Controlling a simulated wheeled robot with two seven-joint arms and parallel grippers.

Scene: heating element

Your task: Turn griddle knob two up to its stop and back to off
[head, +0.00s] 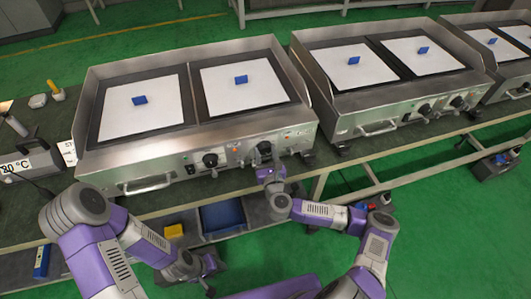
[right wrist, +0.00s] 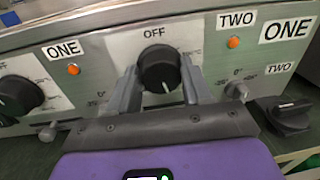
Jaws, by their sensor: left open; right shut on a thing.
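The near griddle (head: 145,165) has two black knobs on its steel front. Its right knob, griddle knob two (head: 264,148), is also in the middle of the right wrist view (right wrist: 159,68), below the word OFF. A short white mark shows low on its face. My right gripper (head: 268,170) has its fingers on both sides of this knob and is shut on it; the fingers also show in the right wrist view (right wrist: 160,88). My left gripper (head: 207,264) is open, low in front of the bench and away from the griddle.
The left knob (head: 210,160) stands beside knob two. Orange lamps labelled ONE (right wrist: 74,69) and TWO (right wrist: 233,42) flank it. A black round part (right wrist: 288,112) lies at right. A second griddle (head: 385,120) stands to the right. A blue bin (head: 222,216) is below.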

